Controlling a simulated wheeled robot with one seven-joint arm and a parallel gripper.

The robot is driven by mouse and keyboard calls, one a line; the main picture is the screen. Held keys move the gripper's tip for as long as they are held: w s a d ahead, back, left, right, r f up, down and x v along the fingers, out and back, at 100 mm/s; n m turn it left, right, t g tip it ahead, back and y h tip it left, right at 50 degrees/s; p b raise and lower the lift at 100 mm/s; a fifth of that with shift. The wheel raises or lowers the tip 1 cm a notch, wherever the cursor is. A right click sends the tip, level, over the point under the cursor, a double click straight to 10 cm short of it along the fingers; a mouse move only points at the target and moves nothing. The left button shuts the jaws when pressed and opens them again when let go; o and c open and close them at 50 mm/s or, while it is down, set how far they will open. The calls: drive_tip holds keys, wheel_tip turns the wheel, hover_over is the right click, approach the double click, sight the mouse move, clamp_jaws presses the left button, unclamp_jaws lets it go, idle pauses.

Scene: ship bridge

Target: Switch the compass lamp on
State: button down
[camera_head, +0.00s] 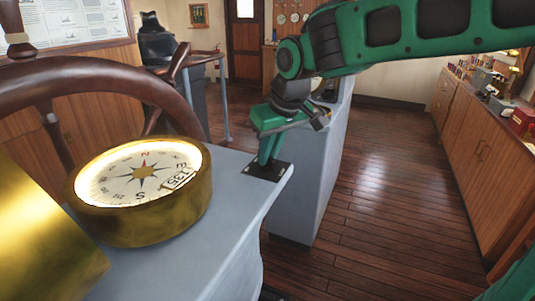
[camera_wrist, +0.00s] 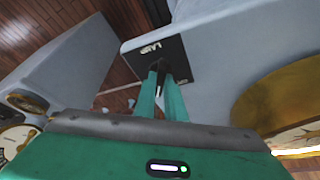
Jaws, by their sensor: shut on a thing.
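The brass compass (camera_head: 140,190) sits on the grey console; its dial is bright, with a warm glow around the inner rim. Its brass side also shows at the right of the wrist view (camera_wrist: 275,100). A black switch plate (camera_head: 284,172) lies at the console's corner, and the wrist view shows it with pale lettering (camera_wrist: 135,54). My gripper (camera_head: 267,164) points down at the plate. In the wrist view its green fingers (camera_wrist: 163,76) are shut on the dark switch lever, which stands on the plate. The fingers hide most of the lever, so its tilt is unclear.
A wooden steering wheel (camera_head: 75,80) stands close behind the compass. A second grey console (camera_head: 318,180) is beyond the corner. Wooden cabinets (camera_head: 485,160) line the right wall, and the plank floor (camera_head: 375,200) between is clear.

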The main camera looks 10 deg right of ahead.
drive_tip(key=shift+w+r, duration=0.15)
drive_tip(key=shift+w, duration=0.05)
drive_tip(key=c, duration=1.8)
unclamp_jaws()
drive_tip(key=shift+d, duration=0.1)
drive_tip(key=shift+s, duration=0.1)
drive_tip(key=v, duration=1)
drive_tip(key=shift+s+r, duration=0.1)
drive_tip(key=shift+r, duration=0.15)
